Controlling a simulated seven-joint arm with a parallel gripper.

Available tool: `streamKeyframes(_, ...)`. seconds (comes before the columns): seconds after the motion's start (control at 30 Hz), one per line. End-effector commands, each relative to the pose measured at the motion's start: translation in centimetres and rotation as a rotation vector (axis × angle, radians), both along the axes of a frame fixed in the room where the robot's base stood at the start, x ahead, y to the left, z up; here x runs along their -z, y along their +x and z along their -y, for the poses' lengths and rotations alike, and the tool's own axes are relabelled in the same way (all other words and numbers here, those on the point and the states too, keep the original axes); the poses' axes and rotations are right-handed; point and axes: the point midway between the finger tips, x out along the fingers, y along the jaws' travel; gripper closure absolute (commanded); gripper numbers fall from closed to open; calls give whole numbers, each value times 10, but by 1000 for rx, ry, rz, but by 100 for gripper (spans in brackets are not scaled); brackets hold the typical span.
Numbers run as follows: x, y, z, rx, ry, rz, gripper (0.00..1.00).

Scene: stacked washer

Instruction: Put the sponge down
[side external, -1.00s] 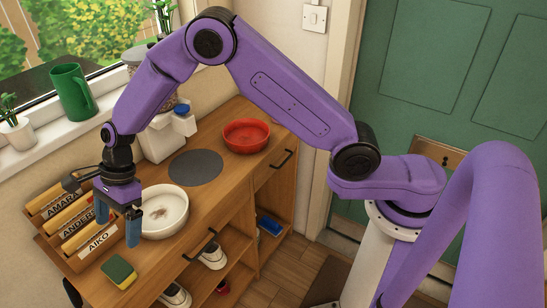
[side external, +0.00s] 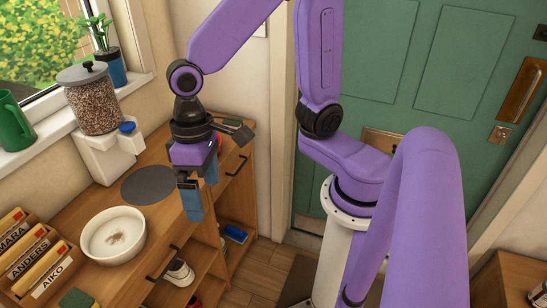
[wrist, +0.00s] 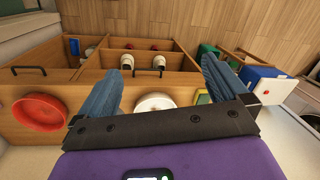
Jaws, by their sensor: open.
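The sponge (side external: 77,299), green on top with a yellow edge, lies on the wooden bench top at the bottom left of the side view, partly cut off by the frame. It stands in front of the name-labelled trays. A small yellow-green piece beside the right finger in the wrist view (wrist: 203,97) looks like the same sponge, mostly hidden. My gripper (side external: 201,195) hangs pointing down over the bench's front edge, well to the right of the sponge. Its blue fingers are spread in the wrist view (wrist: 158,62), with nothing between them.
A white bowl (side external: 113,236) and a dark round mat (side external: 148,185) lie on the bench top (side external: 150,212). A pellet dispenser (side external: 94,100) stands behind. Labelled trays (side external: 35,262) stand left. A red bowl (wrist: 38,112) shows in the wrist view. Shoes (side external: 179,272) sit on the shelves below.

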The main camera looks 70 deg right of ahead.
Motion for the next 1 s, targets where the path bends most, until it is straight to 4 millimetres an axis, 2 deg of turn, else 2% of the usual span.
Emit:
streamKeyframes(0.03, -3, -14, 16, -91, -5, 21, 0)
streamKeyframes(0.2, -7, -55, 63, -400, -35, 82, 0)
streamKeyframes(0.3, -7, -75, 87, -559, -52, 110, 0)
streamKeyframes(0.43, -7, -92, 108, -706, -68, 136, 0)
streamKeyframes(0.6, -6, -101, 120, -788, -79, 149, 0)
streamKeyframes(1.0, -6, -101, 120, -792, -79, 148, 0)
